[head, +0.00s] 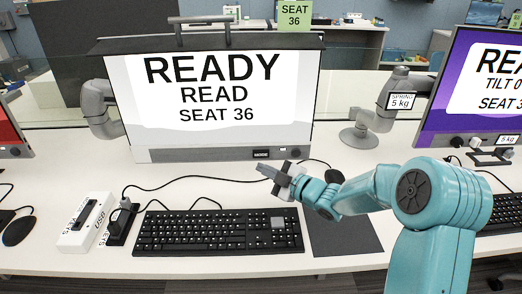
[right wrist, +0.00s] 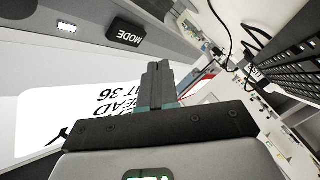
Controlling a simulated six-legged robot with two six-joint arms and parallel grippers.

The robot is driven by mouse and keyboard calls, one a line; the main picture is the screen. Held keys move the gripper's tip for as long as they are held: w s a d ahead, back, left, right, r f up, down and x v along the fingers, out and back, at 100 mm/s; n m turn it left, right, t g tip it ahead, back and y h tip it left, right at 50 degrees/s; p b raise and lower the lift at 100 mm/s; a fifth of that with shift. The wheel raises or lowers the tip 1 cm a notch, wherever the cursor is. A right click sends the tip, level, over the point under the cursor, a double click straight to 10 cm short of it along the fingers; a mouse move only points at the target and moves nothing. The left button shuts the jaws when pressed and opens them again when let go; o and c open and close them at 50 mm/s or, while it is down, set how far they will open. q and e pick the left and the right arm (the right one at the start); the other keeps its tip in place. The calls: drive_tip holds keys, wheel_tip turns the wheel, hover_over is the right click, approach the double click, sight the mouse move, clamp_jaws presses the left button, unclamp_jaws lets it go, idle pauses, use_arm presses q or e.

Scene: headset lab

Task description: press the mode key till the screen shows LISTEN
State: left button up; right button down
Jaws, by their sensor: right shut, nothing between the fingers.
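The screen (head: 218,88) in the middle of the head view reads READY, READ, SEAT 36. The black mode key (head: 261,154) sits on the grey strip below the screen. In the right wrist view the mode key (right wrist: 125,32) shows its MODE label, turned in the picture. My right gripper (head: 263,170) is shut and empty, just below and in front of the mode key in the head view. In the right wrist view its closed fingertips (right wrist: 156,66) are apart from the key. My left gripper is not in view.
A black keyboard (head: 219,231) lies on the white desk, with a dark mat (head: 342,232) beside it. A white switch box (head: 87,222) stands at left. A second screen (head: 480,80) stands at right. A small lit rectangle (right wrist: 67,27) is beside the mode key.

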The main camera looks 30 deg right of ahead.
sight(254, 155)
drive_tip(key=shift+w+d, duration=0.4)
drive_tip(key=shift+w, duration=0.25)
drive_tip(key=shift+w+d, duration=0.35)
drive_tip(key=shift+w, duration=0.25)
idle(1.2)
drive_tip(key=shift+w+d, duration=0.2)
drive_tip(key=shift+w, duration=0.15)
drive_tip(key=shift+w+d, duration=0.2)
drive_tip(key=shift+w, duration=0.15)
idle(0.6)
drive_tip(key=shift+s+b, duration=0.1)
drive_tip(key=shift+b, duration=0.2)
drive_tip(key=shift+s+a+b, duration=0.45)
drive_tip(key=shift+s, duration=0.15)
